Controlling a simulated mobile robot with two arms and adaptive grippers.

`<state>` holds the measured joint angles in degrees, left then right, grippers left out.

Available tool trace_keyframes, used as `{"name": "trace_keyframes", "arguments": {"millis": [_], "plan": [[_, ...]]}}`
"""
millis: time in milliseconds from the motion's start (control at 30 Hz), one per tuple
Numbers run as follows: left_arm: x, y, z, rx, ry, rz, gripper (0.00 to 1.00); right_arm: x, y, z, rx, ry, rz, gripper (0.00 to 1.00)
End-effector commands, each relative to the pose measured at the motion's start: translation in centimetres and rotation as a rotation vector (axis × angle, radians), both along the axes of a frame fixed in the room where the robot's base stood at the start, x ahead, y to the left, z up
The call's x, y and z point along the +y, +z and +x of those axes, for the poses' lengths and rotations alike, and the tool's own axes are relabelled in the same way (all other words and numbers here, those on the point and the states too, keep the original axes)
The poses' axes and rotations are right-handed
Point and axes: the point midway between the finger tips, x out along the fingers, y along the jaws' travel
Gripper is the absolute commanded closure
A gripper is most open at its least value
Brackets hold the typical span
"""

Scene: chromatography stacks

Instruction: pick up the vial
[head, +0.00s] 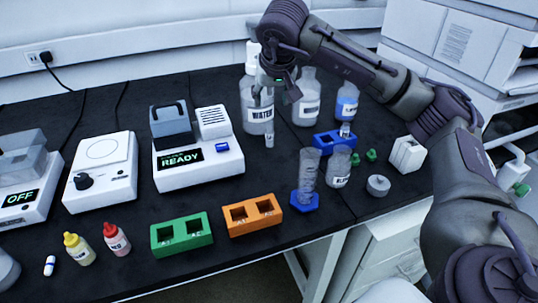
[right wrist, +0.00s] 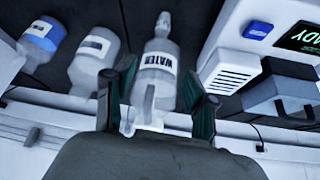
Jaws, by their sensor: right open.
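A small clear vial (head: 269,137) with a pale label shows upright in front of the water bottle (head: 257,112) in the head view. Another small vial (head: 345,130) shows at the blue rack (head: 328,143). A small white vial (head: 49,266) with a blue band is at the front left. My right gripper (head: 268,88) is above the first vial, close in front of the water bottle. In the right wrist view its fingers (right wrist: 158,100) are spread, with the bottle seen between them. A translucent piece (right wrist: 128,120) shows by one finger; I cannot tell if it is the vial. My left gripper is not in view.
Two more bottles stand right of the water bottle. A device reading READY (head: 198,160) stands left of it. Orange (head: 252,215) and green (head: 181,235) blocks lie in front. Black table between the devices and racks is partly free.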

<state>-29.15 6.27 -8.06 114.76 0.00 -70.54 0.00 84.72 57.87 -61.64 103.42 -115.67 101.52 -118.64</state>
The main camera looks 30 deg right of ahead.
Motion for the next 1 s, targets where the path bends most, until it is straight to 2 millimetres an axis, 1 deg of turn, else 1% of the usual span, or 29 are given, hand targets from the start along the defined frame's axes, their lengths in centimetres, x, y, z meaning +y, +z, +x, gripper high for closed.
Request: {"name": "trace_keyframes", "arguments": {"millis": [33,100,267,500,633,833,1000], "plan": [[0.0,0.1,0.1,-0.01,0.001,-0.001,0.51,0.0,-1.5,0.0,-0.003,0.001,0.001,0.44],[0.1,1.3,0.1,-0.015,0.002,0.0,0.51,0.0,-1.9,0.0,-0.003,0.0,0.001,0.44],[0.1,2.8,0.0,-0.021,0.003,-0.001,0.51,-0.1,-3.0,0.4,0.001,0.0,0.003,0.44],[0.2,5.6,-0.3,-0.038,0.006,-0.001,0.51,-1.1,-7.1,2.4,0.001,0.0,0.002,0.44],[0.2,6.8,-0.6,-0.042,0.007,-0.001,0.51,-1.5,-8.7,3.3,0.001,0.001,0.002,0.44],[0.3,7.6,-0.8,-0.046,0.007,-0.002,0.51,-1.7,-9.9,3.8,-0.001,0.002,0.001,0.44],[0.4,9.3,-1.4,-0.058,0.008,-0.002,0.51,-2.1,-12.6,3.8,0.003,0.001,0.001,0.44]]}}
